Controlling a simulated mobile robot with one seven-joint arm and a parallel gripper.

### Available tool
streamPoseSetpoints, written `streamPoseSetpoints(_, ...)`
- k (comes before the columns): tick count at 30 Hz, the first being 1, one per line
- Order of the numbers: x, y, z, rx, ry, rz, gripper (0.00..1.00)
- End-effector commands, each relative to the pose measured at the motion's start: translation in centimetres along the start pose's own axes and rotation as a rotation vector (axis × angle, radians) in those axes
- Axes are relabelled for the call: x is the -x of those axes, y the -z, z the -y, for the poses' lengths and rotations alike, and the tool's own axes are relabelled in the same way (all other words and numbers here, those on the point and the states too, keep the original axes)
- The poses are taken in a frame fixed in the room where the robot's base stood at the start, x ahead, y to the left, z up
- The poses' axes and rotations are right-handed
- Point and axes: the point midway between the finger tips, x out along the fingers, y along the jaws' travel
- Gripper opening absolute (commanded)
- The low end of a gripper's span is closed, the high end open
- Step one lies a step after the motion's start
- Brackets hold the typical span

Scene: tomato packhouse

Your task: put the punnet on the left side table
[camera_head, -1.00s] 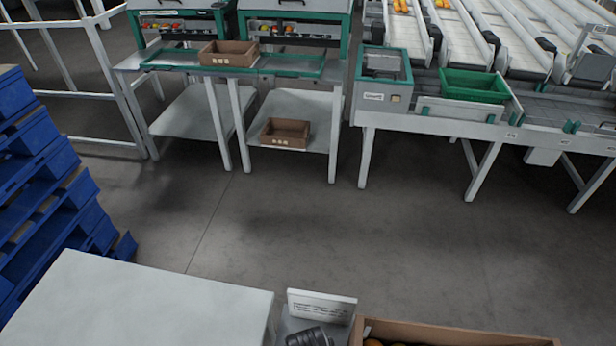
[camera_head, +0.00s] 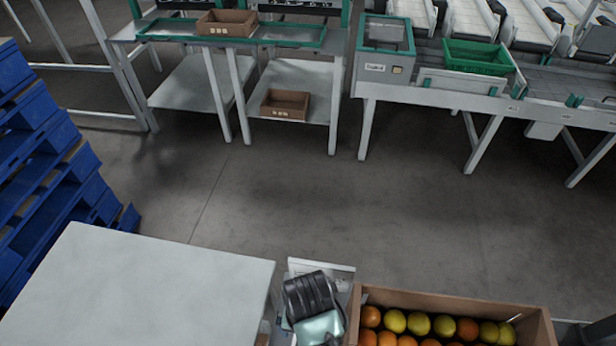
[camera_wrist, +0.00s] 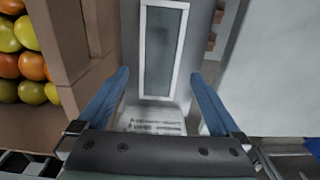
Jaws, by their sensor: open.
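The left side table (camera_head: 140,290) has a bare pale top at the bottom left of the head view. A pale surface at the right of the wrist view (camera_wrist: 285,70) looks like the same table. My gripper (camera_wrist: 160,76) is open in the wrist view, with two blue fingers apart and nothing held between them. Below and between the fingers are a white-framed grey panel (camera_wrist: 163,50) and a white plate with dark print (camera_wrist: 152,122). I cannot make out a punnet in either view. In the head view my dark wrist hides what is below it.
A cardboard carton (camera_head: 545,322) of orange and yellow-green tomatoes stands right of my wrist; it also shows in the wrist view (camera_wrist: 62,45). Blue pallets (camera_head: 60,170) are stacked at left. Far benches hold brown crates (camera_head: 285,104) and a green crate (camera_head: 478,58). The floor between is clear.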

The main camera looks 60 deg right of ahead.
Motion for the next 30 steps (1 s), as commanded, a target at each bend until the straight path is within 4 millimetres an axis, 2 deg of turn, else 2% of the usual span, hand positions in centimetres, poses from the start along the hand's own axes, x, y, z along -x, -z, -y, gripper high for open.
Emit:
streamPoseSetpoints(1, 1.0, 0.1, 0.1, 0.000, 0.002, -0.003, 1.00)
streamPoseSetpoints(6, 2.8, 0.0, 0.0, 0.000, 0.001, -0.001, 1.00)
streamPoseSetpoints(16, 3.3, 0.1, 0.1, 0.003, 0.003, -0.004, 1.00)
streamPoseSetpoints(18, 3.9, 0.8, 0.9, 0.021, 0.020, -0.035, 1.00)
streamPoseSetpoints(20, 5.1, 2.1, 2.5, 0.057, 0.057, -0.099, 1.00)
streamPoseSetpoints(23, 9.3, 5.4, 7.3, 0.160, 0.164, -0.281, 1.00)
streamPoseSetpoints(26, 16.4, 8.3, 13.7, 0.294, 0.315, -0.527, 1.00)
streamPoseSetpoints(27, 19.7, 8.9, 16.1, 0.347, 0.378, -0.628, 1.00)
streamPoseSetpoints(29, 24.9, 9.2, 19.5, 0.417, 0.473, -0.777, 1.00)
streamPoseSetpoints(30, 28.5, 8.9, 21.5, 0.460, 0.536, -0.875, 1.00)
